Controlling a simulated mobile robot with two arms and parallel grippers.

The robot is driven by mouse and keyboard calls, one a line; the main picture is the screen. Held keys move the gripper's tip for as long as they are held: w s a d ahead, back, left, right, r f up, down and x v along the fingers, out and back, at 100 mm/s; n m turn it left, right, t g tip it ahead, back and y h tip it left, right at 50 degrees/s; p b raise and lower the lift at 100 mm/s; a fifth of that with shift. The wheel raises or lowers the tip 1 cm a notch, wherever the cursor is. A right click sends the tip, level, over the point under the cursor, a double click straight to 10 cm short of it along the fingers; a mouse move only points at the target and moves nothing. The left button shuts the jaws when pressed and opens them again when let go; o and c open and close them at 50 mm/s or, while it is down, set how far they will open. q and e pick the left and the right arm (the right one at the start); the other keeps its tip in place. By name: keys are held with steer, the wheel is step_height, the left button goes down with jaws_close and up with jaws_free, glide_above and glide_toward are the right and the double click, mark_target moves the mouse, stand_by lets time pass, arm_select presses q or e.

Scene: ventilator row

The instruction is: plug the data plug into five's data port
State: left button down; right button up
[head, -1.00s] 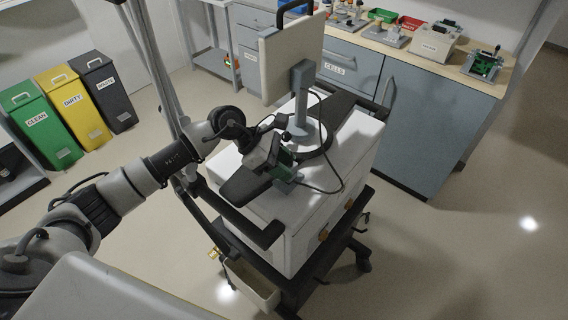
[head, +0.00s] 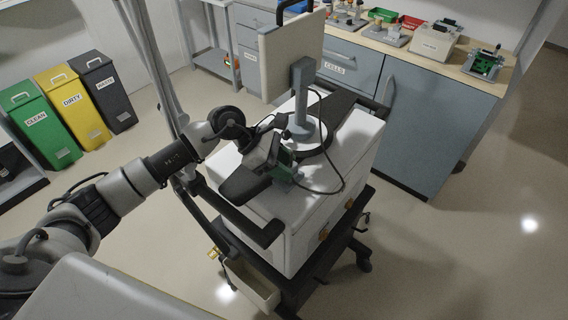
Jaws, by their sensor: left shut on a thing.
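The ventilator (head: 330,205) is a white box on a dark cart, with a screen (head: 285,55) on a grey post, seen from its back. My left gripper (head: 281,170) is low over the ventilator's top, in front of the post. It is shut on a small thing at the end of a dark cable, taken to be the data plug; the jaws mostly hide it. Green and blue-grey parts show at the jaws. The cable (head: 342,185) loops out to the right and up towards the post. I cannot make out the data port or a number five. My right gripper is out of view.
A dark handle bar (head: 245,225) runs along the cart's near left side. A bin (head: 250,285) hangs below it. A counter (head: 440,65) with several devices stands behind. Green, yellow and dark bins (head: 75,110) stand at left. Floor at right is clear.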

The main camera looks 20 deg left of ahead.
arm_select(q)
steer(key=shift+s+f, duration=0.1)
steer(key=shift+f, duration=0.05)
steer(key=c, duration=0.6)
jaws_free()
